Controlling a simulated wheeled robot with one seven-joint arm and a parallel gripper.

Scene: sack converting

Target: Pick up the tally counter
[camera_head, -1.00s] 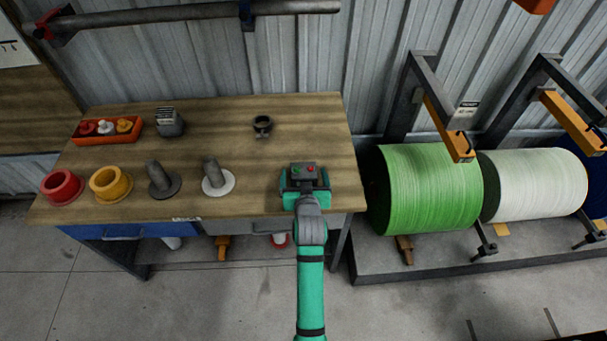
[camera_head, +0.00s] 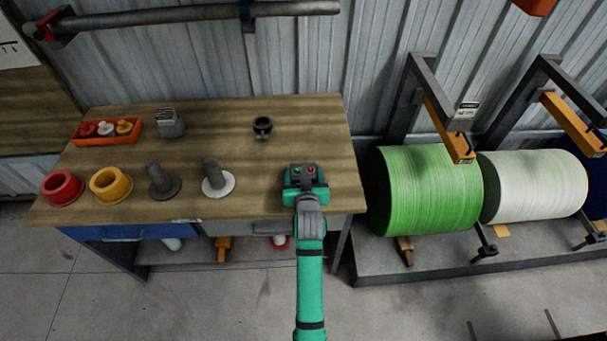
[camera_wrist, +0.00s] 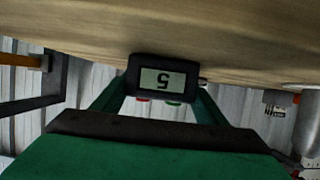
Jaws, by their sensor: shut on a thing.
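The tally counter (camera_wrist: 163,79) is a small dark box with a pale display, which reads 5 upside down in the wrist view. Red and green buttons show at its edge. In the head view the counter (camera_head: 305,173) is at the right front of the wooden workbench (camera_head: 255,185). My gripper (camera_head: 305,184) is shut on the counter, with one green finger on each side of it in the wrist view (camera_wrist: 160,98). I cannot tell whether the counter touches the bench top.
A dark ring-shaped item (camera_head: 262,126) stands behind my gripper. A white-based spindle (camera_head: 216,180), a dark spindle (camera_head: 162,182), a yellow ring (camera_head: 110,186) and a red ring (camera_head: 62,189) line the left front. A green roll (camera_head: 425,190) stands right of the bench.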

